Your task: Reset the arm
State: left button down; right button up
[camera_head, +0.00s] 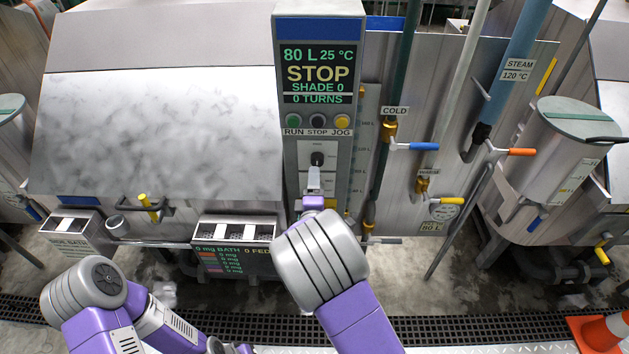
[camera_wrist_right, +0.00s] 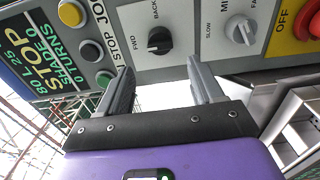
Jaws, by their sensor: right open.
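My right gripper (camera_head: 314,183) is raised in front of the lower part of the control panel (camera_head: 288,160) in the head view. In the right wrist view its two grey fingers (camera_wrist_right: 162,82) stand apart with nothing between them. The black FWD/BACK knob (camera_wrist_right: 159,40) is just beyond the fingertips, and I see no clear contact. The knob also shows in the head view (camera_head: 317,159).
The steel drum (camera_head: 150,120) is left of the panel. A feed box (camera_head: 236,230) stands below it. Blue-handled (camera_head: 424,146) and orange-handled (camera_head: 522,152) valves are to the right. A steel tank (camera_head: 545,150) and an orange cone (camera_head: 603,332) are at far right.

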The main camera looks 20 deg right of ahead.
dwell(0.3)
jog(key=s+d+f+m+g+y+b, duration=0.15)
jog(key=s+f+m+g, duration=0.35)
jog(key=f, duration=1)
jog(key=s+d+f+m+g+y+b, duration=0.1)
jog(key=s+f+m+g+y+b, duration=0.35)
jog(key=f, duration=1.05)
jog(key=s+a+f+m+g+y+b, duration=0.1)
jog(key=s+a+f+m+g, duration=0.1)
jog(key=s, duration=0.5)
jog(key=s+a+f+m+g+y, duration=0.1)
jog(key=s+a+f+m+g, duration=0.2)
jog(key=s+f, duration=0.2)
jog(key=s+a+f+m+g+y+b, duration=0.1)
jog(key=s+a+f+m+g, duration=0.1)
jog(key=s, duration=0.7)
notch_tip(320, 180, down, 2)
jog(key=shift+a+f+m+b, duration=0.1)
jog(key=shift+a+m+b, duration=0.25)
jog(key=shift+a+m, duration=0.35)
